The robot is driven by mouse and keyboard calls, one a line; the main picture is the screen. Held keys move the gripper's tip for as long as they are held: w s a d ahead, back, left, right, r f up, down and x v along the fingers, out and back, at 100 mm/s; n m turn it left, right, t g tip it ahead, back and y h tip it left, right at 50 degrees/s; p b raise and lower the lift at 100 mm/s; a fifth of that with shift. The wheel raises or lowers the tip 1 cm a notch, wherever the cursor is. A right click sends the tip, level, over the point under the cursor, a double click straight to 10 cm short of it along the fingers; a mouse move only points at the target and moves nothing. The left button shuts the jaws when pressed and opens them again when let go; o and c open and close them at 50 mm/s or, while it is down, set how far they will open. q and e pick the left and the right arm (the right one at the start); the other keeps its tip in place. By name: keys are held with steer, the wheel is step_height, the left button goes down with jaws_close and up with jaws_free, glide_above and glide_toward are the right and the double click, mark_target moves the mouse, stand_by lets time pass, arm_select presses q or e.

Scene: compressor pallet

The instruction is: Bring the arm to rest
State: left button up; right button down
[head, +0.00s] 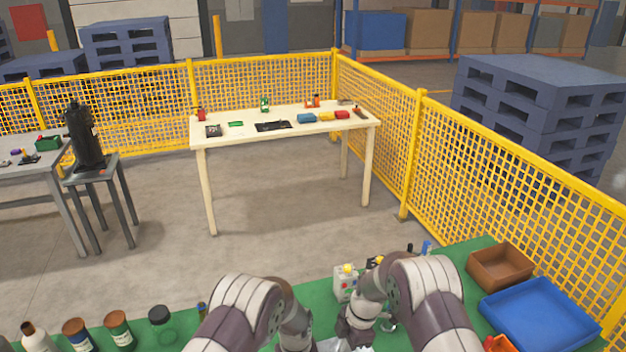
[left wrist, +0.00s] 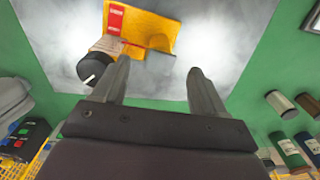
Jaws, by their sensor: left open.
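My left gripper (left wrist: 157,75) is open in the left wrist view, with its two fingers apart and nothing seen between them. Beyond the fingertips is a yellow part (left wrist: 145,36) with a red and white label, on a pale grey surface (left wrist: 235,40). A black round-ended part (left wrist: 92,68) is beside the left finger; whether they touch is unclear. In the head view both my arms bend down at the bottom, and the grippers are hidden or cut off there.
The green worktop (head: 443,262) holds a brown bin (head: 500,264), a blue tray (head: 540,315), a control box (head: 345,284) and several bottles (head: 120,329). Beyond it are a pale table (head: 250,138), a stool with a black cylinder (head: 85,135) and yellow fencing (head: 500,165). The floor between is clear.

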arm_select(q)
step_height(320, 180, up, 3)
steer(key=shift+r, duration=0.4)
steer(key=shift+m, duration=0.4)
steer(key=s+a+r+m+b, duration=0.1)
steer(key=s+a+r+b, duration=0.2)
steer(key=s+a+r, duration=0.3)
steer(key=s+a+r+m+t+b, duration=0.1)
steer(key=s+a+r+b, duration=0.2)
steer(key=s+a+r, duration=0.4)
steer(key=shift+s+a+r, duration=0.2)
steer(key=shift+s+a, duration=0.55)
steer(key=shift+s, duration=2.15)
arm_select(e)
steer(key=s+d+r+m+h, duration=0.1)
steer(key=s+d+r+m, duration=0.2)
steer(key=s+m, duration=0.4)
steer(key=s+d+r+m+t, duration=0.1)
steer(key=s+d+r+m, duration=0.3)
steer(key=s+m, duration=0.3)
steer(key=s+d+r+m+t+h, duration=0.1)
steer(key=s+d+r+m, duration=0.2)
steer(key=s+m, duration=0.4)
steer(key=shift+s+d+r+h, duration=0.15)
steer(key=shift+s+r+h, duration=0.15)
steer(key=shift+s+r, duration=0.45)
